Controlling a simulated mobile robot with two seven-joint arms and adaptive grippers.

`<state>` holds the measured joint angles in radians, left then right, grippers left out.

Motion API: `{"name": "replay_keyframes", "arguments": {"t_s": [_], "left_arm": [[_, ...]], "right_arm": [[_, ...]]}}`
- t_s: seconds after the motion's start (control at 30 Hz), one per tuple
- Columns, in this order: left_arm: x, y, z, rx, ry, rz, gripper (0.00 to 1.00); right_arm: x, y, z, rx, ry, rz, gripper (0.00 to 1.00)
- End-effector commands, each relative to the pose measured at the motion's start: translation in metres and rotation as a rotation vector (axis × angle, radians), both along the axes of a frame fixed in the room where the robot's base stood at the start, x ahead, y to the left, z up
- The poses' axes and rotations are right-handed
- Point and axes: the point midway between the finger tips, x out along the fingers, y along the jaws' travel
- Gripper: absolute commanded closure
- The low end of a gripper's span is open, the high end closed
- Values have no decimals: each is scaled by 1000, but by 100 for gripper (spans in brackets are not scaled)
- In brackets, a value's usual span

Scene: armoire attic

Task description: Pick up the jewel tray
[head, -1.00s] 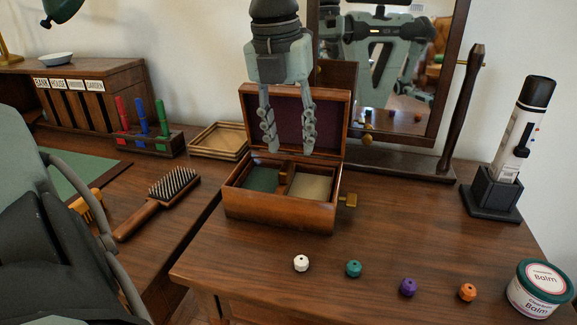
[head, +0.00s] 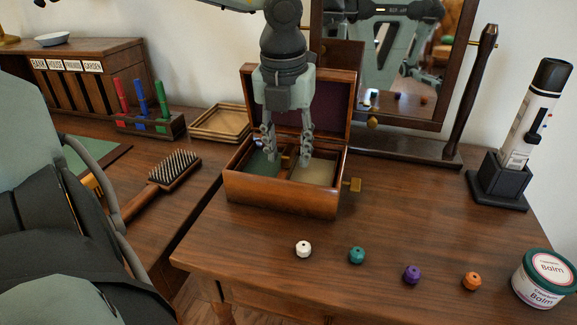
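The wooden jewel box (head: 280,195) stands with its lid (head: 335,103) up on the dressing table. Inside it lies the jewel tray (head: 288,151), with a green-lined compartment on the left and a beige-lined one on the right, split by a wooden divider. My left gripper (head: 287,158) points down into the box with its fingers apart, one on each side of the divider. It looks empty, and I cannot tell whether the fingers touch the tray. My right gripper is not in view.
White, teal, purple and orange knobs (head: 357,255) lie in front of the box. A balm tub (head: 541,283) and a bottle in a black stand (head: 497,190) are at right. A mirror (head: 385,60) stands behind.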

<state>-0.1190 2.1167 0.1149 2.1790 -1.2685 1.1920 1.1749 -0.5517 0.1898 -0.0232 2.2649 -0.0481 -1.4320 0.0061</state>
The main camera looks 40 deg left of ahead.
Motion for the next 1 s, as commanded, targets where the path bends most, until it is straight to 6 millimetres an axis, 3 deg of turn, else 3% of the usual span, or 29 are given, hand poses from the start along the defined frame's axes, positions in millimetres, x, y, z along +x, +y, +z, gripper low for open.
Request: {"name": "replay_keyframes", "arguments": {"t_s": [0.07, 0.4, 0.8, 1.0], "left_arm": [[0, 0, 0, 0, 0, 0, 60], [0, 0, 1, 0, 0, 0, 100], [0, 0, 2, 1, -1, 0, 100], [1, 0, 15, 2, -3, -1, 100]], "right_arm": [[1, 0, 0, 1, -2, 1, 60], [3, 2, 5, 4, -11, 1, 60], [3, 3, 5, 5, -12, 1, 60], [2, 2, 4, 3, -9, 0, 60]]}}
